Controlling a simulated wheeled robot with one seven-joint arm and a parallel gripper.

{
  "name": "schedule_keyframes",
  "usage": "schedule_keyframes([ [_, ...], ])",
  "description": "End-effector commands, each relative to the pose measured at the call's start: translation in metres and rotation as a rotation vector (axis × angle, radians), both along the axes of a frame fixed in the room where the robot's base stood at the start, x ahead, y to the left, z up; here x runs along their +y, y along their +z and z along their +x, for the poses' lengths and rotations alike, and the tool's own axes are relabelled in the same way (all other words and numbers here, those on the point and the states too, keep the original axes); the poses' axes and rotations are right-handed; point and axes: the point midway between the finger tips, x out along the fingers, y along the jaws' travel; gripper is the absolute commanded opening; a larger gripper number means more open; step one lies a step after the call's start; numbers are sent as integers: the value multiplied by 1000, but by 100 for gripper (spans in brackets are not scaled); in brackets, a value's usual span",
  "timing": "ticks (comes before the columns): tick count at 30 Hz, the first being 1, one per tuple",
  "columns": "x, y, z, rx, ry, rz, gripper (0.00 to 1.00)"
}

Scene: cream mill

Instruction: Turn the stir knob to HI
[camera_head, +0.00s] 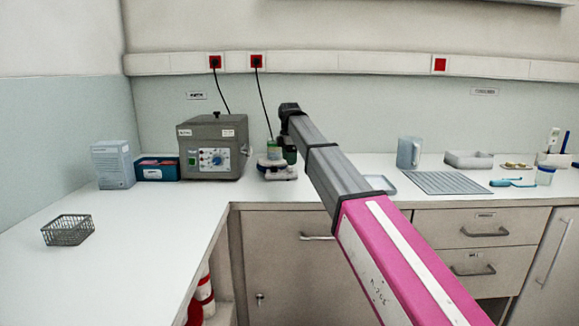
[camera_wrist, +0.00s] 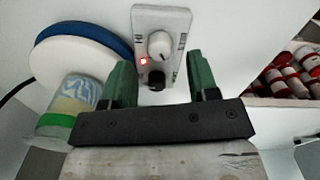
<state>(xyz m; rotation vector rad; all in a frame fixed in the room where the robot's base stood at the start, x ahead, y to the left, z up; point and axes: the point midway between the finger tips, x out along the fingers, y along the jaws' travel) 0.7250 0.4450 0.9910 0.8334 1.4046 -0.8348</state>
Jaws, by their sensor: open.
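In the wrist view a white control panel (camera_wrist: 147,20) carries a pale round knob (camera_wrist: 159,45), a small lit red lamp (camera_wrist: 144,61) and a black knob (camera_wrist: 155,80). "HI" is printed left of the pale knob. I cannot read which knob is the stir knob. My gripper (camera_wrist: 159,62) is open, its green fingers on either side of the panel, with nothing between them clearly touched. In the head view my gripper (camera_head: 289,154) is at the small stirrer (camera_head: 274,174) on the bench; its knobs are hidden or too small there.
A jar with a green band (camera_wrist: 58,122) stands by the stirrer's round white plate (camera_wrist: 75,58). A grey box with a dial (camera_head: 218,133) stands left of the stirrer. A wire basket (camera_head: 68,230) is on the left bench.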

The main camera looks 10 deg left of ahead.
Motion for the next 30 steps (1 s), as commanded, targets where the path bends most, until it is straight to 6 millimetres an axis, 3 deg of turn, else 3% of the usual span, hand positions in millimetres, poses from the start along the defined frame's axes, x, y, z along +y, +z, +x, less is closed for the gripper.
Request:
schedule_keyframes([
  [7,0,-28,0,0,-1,1,54],
  [18,0,-32,0,0,-1,1,54],
  [20,0,-32,0,0,-1,1,38],
  [23,0,-32,0,0,-1,1,5],
  [30,0,-32,0,0,-8,1,5],
])
